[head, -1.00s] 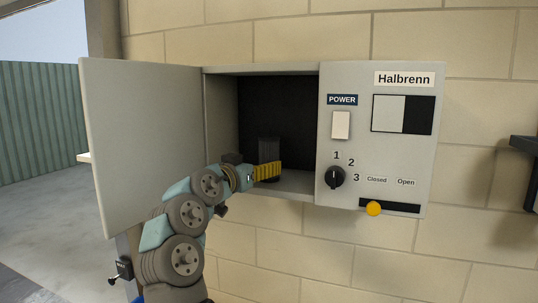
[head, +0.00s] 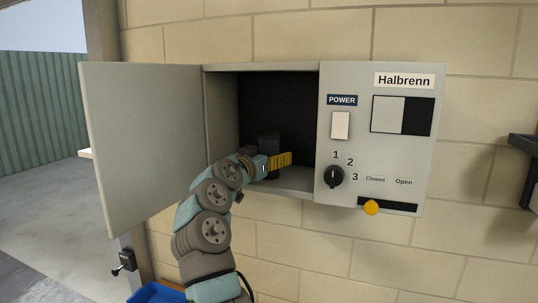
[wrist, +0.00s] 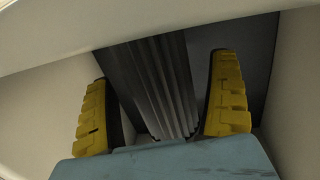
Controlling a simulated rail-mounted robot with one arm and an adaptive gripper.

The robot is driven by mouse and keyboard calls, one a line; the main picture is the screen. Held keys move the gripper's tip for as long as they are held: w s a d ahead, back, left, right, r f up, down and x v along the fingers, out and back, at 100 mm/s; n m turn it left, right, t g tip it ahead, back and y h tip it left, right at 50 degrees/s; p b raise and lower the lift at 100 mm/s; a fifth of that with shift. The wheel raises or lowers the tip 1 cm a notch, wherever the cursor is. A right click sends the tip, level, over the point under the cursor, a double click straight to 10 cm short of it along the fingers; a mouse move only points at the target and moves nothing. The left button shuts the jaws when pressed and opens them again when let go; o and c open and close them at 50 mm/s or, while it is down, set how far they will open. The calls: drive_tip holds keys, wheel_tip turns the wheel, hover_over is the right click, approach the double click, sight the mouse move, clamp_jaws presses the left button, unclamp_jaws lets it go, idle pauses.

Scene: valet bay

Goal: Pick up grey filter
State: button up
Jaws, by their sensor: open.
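The grey filter (head: 268,144) is a dark grey upright cylinder inside the open cabinet, partly hidden by my arm in the head view. In the wrist view the filter (wrist: 160,85) shows its ribbed side between my two yellow fingers. My gripper (head: 284,160) is inside the cabinet opening, in front of the filter's lower part. In the wrist view my gripper (wrist: 165,95) is open, with one finger on each side of the filter. A gap shows beside the right finger; I cannot tell whether the left finger touches.
The cabinet door (head: 140,145) stands open to the left. The control panel (head: 385,135) is right of the opening, with a switch, a black knob and a yellow slider handle (head: 372,208). The cabinet's walls and floor (head: 296,182) surround my gripper closely. A blue bin (head: 155,292) is low down.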

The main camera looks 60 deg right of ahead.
drive_tip(key=c, duration=1.4)
drive_tip(key=shift+o, duration=0.2)
